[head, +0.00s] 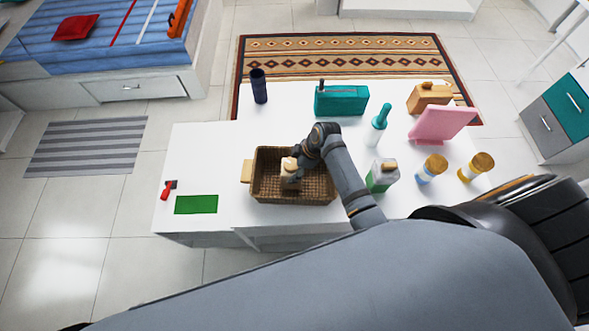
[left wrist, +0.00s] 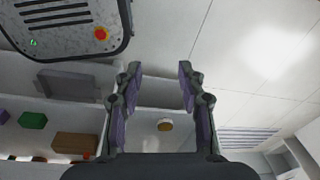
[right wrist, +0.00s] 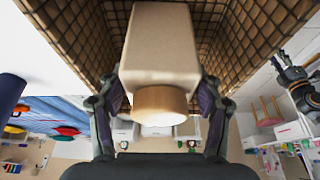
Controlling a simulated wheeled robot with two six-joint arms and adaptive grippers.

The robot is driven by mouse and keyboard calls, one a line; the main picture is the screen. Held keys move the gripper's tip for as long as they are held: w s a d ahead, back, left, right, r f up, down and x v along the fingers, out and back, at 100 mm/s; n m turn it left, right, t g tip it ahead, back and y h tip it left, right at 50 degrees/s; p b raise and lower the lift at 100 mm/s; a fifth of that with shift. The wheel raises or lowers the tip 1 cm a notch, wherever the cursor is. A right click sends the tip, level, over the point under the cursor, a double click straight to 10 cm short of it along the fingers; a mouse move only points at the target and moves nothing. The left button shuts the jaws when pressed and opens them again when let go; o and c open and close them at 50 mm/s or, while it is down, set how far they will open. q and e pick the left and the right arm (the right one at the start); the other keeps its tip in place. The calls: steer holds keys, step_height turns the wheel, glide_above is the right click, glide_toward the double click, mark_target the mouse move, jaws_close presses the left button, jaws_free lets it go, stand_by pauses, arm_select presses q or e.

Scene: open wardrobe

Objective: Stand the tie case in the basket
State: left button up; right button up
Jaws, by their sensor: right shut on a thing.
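The tie case, a cream block with a round tan cap, shows in the head view (head: 289,166) inside the brown woven basket (head: 262,186). It also shows in the right wrist view (right wrist: 160,55), cap toward the camera, with the basket walls (right wrist: 85,30) around its far end. My right gripper (head: 297,172) is shut on the case. Whether the case touches the basket floor is hidden. My left gripper (left wrist: 160,75) is open and empty in the left wrist view; the head view does not show its fingers.
The basket stands on a white surface (head: 190,150) beside a green patch (head: 196,205) and a red-handled thing (head: 166,190). A dark blue cylinder (head: 259,86), a teal box (head: 341,100), a pink panel (head: 441,124) and several bottles stand behind and right. The surface's left part is mostly clear.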

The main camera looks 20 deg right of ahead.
steer(key=shift+a, duration=0.1)
steer(key=o, duration=1)
steer(key=shift+s, duration=0.15)
steer(key=shift+o, duration=1.4)
steer(key=shift+s+r, duration=0.15)
steer(key=shift+d, duration=0.25)
steer(key=shift+a, duration=0.1)
arm_select(q)
steer(key=shift+w+f+b, duration=0.45)
steer(key=shift+w+b, duration=0.1)
steer(key=shift+b, duration=0.1)
arm_select(e)
steer(key=v, duration=1.2)
